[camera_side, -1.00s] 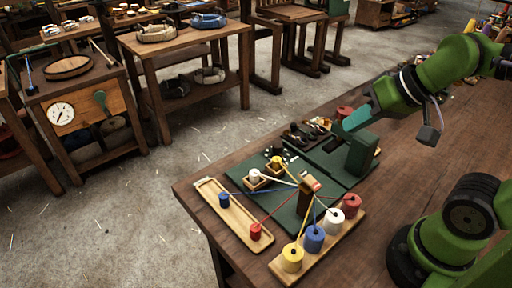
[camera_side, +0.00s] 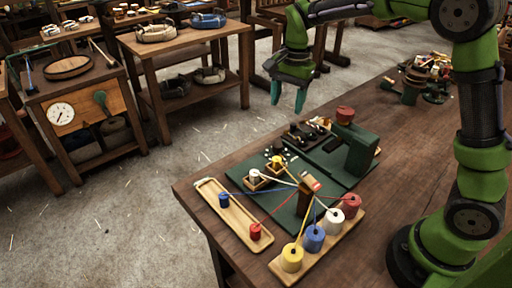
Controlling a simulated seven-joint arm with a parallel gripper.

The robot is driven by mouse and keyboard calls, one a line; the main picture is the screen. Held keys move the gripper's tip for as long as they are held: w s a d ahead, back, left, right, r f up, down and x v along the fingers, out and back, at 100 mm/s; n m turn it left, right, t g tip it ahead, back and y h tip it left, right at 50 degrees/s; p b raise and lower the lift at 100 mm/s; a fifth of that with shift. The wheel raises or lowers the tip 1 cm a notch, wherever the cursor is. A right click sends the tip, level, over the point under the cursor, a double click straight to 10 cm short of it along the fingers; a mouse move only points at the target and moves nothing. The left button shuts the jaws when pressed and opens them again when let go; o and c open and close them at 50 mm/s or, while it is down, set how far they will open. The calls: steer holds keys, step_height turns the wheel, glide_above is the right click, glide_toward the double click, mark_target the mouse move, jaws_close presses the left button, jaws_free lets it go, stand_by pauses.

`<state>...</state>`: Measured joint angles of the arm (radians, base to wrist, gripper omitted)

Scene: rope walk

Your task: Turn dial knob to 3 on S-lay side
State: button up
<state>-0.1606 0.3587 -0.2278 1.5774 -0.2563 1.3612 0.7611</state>
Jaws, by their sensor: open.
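My gripper (camera_side: 288,97) is open and empty, its teal fingers pointing down. It appears above and left of the green machine on the workbench. The dark green block (camera_side: 352,152) stands upright on a green base, with a red knob-like piece (camera_side: 345,114) at its top. Small dark round parts (camera_side: 298,134) sit in a row left of the block; I cannot tell which is the dial knob. Dial numbers and any S-lay marking are too small to read.
A wooden tray with yellow, blue, white and red spools (camera_side: 314,238) stands at the front. A narrow tray (camera_side: 232,215) holds blue and red bobbins. Coloured strands run to a wooden post (camera_side: 305,196). Clutter (camera_side: 426,80) lies at the back right. The bench between is clear.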

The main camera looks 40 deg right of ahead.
mark_target(278, 145)
steer(key=w+f+m, duration=0.1)
steer(key=f+m, duration=0.1)
steer(key=f, duration=0.3)
steer(key=w+f+m, duration=0.1)
steer(key=f, duration=0.4)
steer(key=f+m, duration=0.2)
steer(key=f, duration=0.3)
steer(key=shift+w+d+f+m+g, duration=0.3)
steer(key=shift+w, duration=0.1)
steer(key=c, duration=1)
steer(key=shift+c, duration=0.2)
